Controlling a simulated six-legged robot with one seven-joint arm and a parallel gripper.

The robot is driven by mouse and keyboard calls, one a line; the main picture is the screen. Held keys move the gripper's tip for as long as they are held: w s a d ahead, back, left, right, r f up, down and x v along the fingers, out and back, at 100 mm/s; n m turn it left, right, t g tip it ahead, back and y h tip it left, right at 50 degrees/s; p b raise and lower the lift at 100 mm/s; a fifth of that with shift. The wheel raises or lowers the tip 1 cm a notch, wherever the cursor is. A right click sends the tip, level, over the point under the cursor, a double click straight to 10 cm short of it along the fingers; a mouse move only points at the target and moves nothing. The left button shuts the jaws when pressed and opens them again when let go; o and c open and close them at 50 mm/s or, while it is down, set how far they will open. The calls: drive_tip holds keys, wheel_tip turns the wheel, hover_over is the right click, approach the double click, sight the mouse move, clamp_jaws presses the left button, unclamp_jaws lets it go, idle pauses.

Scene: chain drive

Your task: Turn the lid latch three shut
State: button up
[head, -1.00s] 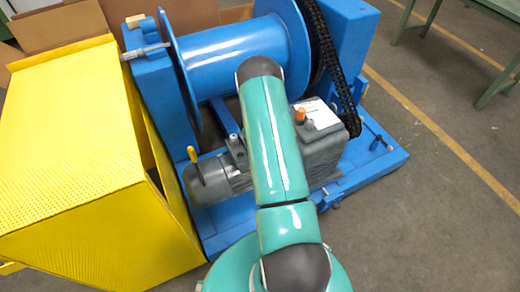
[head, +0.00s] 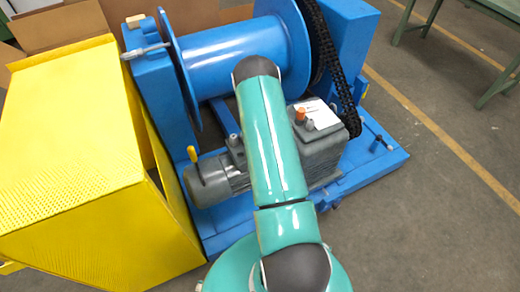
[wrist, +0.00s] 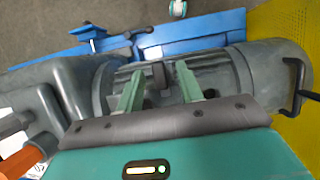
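My gripper (wrist: 159,72) is open in the wrist view, its two green fingers apart over the ribbed grey motor (wrist: 215,72). A small dark upright piece (wrist: 160,75) on the motor shows between the fingertips; it may be a latch, but I cannot tell whether it is latch three. I cannot tell whether the fingers touch it. In the head view the motor (head: 208,180) lies on the blue frame, and my arm hides the gripper and part of the motor. No latch is clearly marked as three.
A black handle (wrist: 298,85) stands at the motor's end. An orange knob (head: 300,114) is on the grey gearbox (head: 325,150). The yellow guard (head: 75,150) stands close on the left, the blue drum (head: 235,60) and black chain (head: 335,70) behind.

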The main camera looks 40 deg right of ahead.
drive_tip(key=v, duration=1.3)
drive_tip(key=shift+w+r, duration=0.2)
drive_tip(key=shift+r, duration=0.15)
